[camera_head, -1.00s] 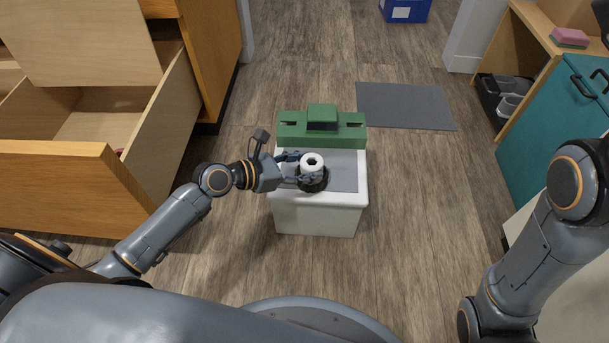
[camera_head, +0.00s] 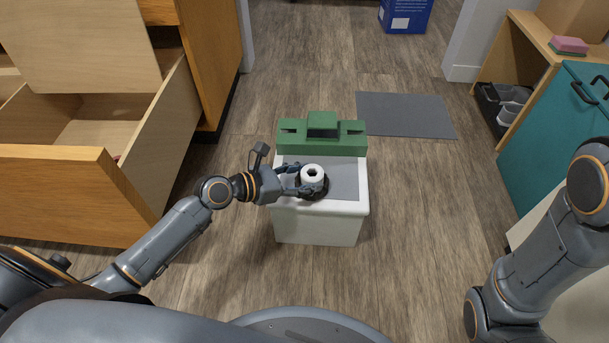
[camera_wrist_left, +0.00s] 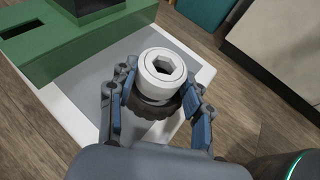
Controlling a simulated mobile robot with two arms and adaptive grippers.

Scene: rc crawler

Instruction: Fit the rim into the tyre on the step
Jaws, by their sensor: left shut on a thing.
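The white rim (camera_head: 312,173), a short cylinder with a hexagonal hole in its top, is held upright in my left gripper (camera_head: 305,183). The rim also shows in the left wrist view (camera_wrist_left: 163,70), with the blue-lined fingers (camera_wrist_left: 157,108) shut on either side of it. The black, knobbly tyre (camera_head: 314,193) lies flat on the white step (camera_head: 318,228) with its grey top. It shows beneath the rim in the left wrist view (camera_wrist_left: 155,108). The rim stands above the tyre; whether its lower end is inside the tyre is hidden. My right gripper is out of view.
A green toolbox-like block (camera_head: 321,135) stands at the step's back edge. An open wooden drawer (camera_head: 110,170) is at the left. A grey mat (camera_head: 405,115) lies on the floor behind, and a teal cabinet (camera_head: 555,160) stands at the right.

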